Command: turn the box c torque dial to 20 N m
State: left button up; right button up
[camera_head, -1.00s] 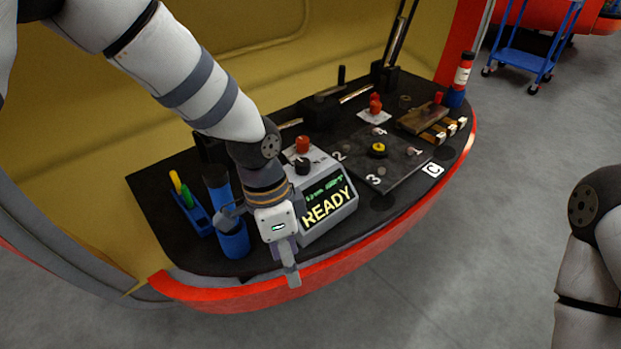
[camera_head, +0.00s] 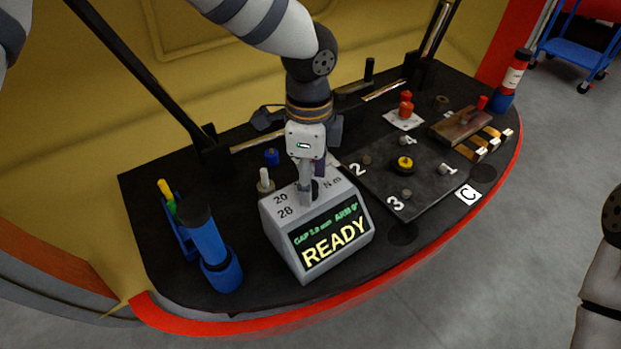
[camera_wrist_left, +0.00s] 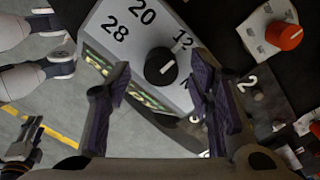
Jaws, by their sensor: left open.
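The grey box (camera_head: 318,235) on the black bench carries a screen reading READY, with a gap and an arm line above it. On its sloped top is a round black dial (camera_wrist_left: 161,67) with the numbers 20, 28 and 12 around it. A short pale mark shows on the dial, seemingly on the side toward 12. My left gripper (camera_head: 308,188) points down at the dial from above. In the left wrist view its open fingers (camera_wrist_left: 160,88) stand on either side of the dial, apart from it. In the head view the gripper mostly hides the dial.
A blue cylinder (camera_head: 210,250) stands left of the box. A plate (camera_head: 405,180) with numbered spots and a yellow knob lies to the right, near the C label (camera_head: 467,195). A dark bar (camera_head: 140,75) rises at the back left.

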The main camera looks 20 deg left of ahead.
pick_arm(q)
jog(key=shift+f, duration=0.45)
grip_shut()
